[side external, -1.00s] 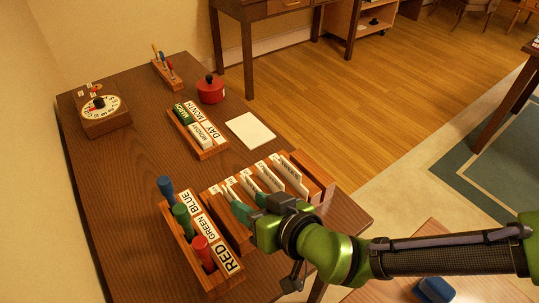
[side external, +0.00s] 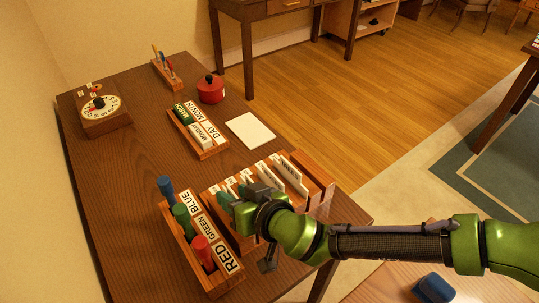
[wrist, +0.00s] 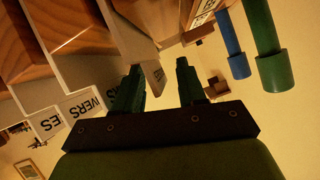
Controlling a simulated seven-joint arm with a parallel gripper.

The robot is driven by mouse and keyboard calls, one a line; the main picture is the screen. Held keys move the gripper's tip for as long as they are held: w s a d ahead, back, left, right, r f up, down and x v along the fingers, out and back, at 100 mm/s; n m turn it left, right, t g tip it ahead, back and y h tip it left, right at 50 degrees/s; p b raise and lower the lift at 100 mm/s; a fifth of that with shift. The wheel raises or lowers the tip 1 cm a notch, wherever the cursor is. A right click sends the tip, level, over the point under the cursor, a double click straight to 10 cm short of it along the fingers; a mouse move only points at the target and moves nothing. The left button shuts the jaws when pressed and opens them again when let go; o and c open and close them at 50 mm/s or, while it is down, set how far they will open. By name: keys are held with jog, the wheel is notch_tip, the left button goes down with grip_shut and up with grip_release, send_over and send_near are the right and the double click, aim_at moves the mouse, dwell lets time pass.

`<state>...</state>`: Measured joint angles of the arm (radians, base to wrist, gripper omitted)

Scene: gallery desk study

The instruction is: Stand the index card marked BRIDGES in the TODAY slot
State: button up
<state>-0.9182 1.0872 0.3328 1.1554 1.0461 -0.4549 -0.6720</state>
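A wooden card rack (side external: 318,172) holds several upright white index cards at the desk's near end. In the wrist view one card (wrist: 47,122) shows only the letters "ES", so it may be BRIDGES; the card beside it (wrist: 92,105) shows "IVERS". I cannot read a TODAY label in any view. My gripper (side external: 228,197) is low over the left part of the rack. In the wrist view its two dark green fingers (wrist: 158,80) stand apart. A tan edge shows between or behind them; I see no card clearly gripped.
A wooden holder (side external: 222,288) with blue, green and red pegs stands close left of my gripper. Farther back are a day-and-month block rack (side external: 207,152), white paper (side external: 250,131), a red pot (side external: 210,90) and a dial box (side external: 104,122). The desk's left middle is clear.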

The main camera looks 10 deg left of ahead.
grip_shut()
jog(key=shift+r, duration=0.1)
